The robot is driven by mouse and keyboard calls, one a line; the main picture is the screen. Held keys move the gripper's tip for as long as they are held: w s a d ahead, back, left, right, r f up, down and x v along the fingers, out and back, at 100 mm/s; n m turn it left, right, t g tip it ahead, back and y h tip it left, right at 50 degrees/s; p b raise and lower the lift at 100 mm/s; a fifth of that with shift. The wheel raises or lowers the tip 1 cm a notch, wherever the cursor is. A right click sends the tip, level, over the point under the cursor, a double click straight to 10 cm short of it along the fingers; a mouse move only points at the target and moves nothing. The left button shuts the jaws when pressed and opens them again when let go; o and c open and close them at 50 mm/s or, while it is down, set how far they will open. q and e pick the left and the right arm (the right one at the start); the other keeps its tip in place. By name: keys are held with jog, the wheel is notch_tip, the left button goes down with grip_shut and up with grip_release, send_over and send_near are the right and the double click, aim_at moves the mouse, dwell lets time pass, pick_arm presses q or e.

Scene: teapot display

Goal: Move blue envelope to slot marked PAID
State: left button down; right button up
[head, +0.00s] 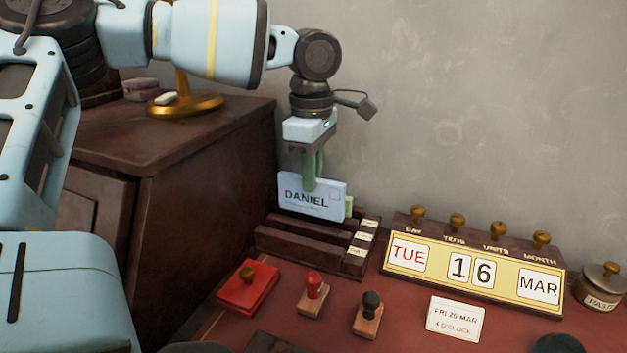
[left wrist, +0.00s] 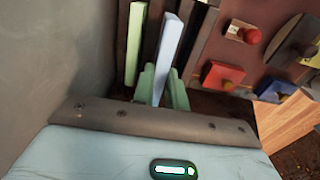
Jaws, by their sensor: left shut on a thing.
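The blue envelope (head: 325,208), marked DANIEL, hangs upright at the back of the dark wooden letter rack (head: 300,247). My left gripper (head: 313,180) is shut on its upper edge; the green fingers grip it in the left wrist view (left wrist: 158,90) too. The envelope's lower edge is close to the rack's rear slots; I cannot tell if it is inside one. A green envelope (head: 349,207) shows behind it, and stands to its left in the left wrist view (left wrist: 135,45). Small white slot tags (head: 364,237) line the rack's right end, too small to read surely. My right gripper is not in view.
A dark cabinet (head: 190,190) stands left of the rack. A red ink pad (head: 248,287), a red-handled stamp (head: 314,292) and a black-handled stamp (head: 368,315) lie in front. The wall is close behind.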

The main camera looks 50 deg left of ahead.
aim_at(312, 213)
pick_arm(q)
jog(key=shift+f+b, duration=0.7)
jog(key=shift+f, duration=1.8)
jog(key=shift+r, duration=0.1)
jog(key=c, duration=1.4)
grip_release()
